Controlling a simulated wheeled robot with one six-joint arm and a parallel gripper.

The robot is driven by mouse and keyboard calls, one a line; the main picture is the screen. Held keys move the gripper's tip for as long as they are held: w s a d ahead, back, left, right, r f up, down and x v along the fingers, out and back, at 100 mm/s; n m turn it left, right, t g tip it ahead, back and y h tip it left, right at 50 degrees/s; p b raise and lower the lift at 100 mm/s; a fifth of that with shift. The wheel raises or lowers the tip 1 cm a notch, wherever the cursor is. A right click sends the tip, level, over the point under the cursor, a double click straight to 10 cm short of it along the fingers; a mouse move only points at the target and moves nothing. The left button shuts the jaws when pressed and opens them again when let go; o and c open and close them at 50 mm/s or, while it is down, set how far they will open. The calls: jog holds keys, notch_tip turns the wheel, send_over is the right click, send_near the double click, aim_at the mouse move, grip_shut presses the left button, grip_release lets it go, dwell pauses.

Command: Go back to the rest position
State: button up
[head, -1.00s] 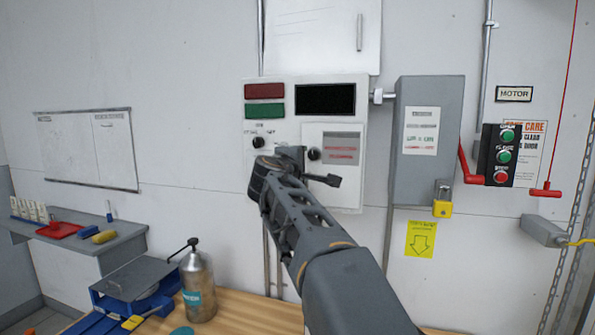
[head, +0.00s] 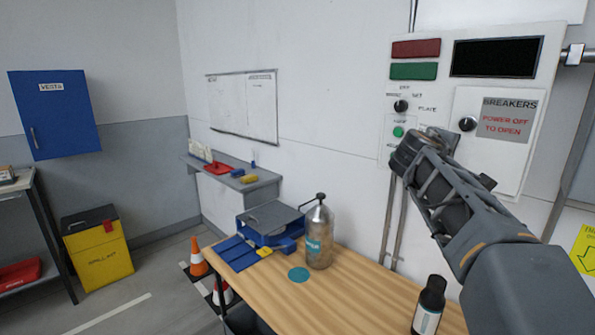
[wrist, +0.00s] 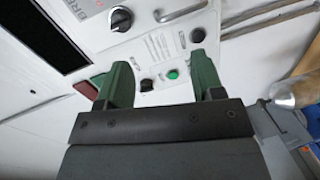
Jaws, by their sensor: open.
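My gripper (wrist: 160,85) is open in the wrist view, with two green fingers apart and nothing between them. Behind the fingers is the white control panel (wrist: 145,45) with a black knob (wrist: 121,19) and a lit green button (wrist: 173,75). In the head view my arm reaches up from the lower right, its end in front of the lower left of the panel (head: 455,112). The fingers themselves are hidden there by my own wrist.
A wooden bench (head: 345,290) below holds a metal bottle (head: 319,235), a blue-based device (head: 270,226) and a dark bottle (head: 429,304). A wall shelf (head: 262,190) stands behind. Traffic cones (head: 199,258) and a yellow bin (head: 98,255) are on the floor at left.

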notch_tip(320, 180, down, 11)
jog(key=s+a+m+g+y, duration=0.2)
jog(key=y, duration=0.1)
jog(key=s+a+f+m+g+y+p, duration=0.1)
jog(key=s+a+f+y, duration=0.3)
jog(key=s+a+f, duration=0.4)
jog(key=s+a+f+m+g+y+p, duration=0.1)
jog(key=s+a+f+m+g+y, duration=0.2)
jog(key=s+a+f, duration=0.5)
notch_tip(320, 180, down, 5)
jog(key=s+g+y, duration=0.1)
jog(key=s+y, duration=0.1)
jog(key=shift+s+a+m+p, duration=0.25)
jog(key=shift+s+m+p, duration=0.05)
jog(key=shift+s+m, duration=0.1)
jog(key=shift+r, duration=0.1)
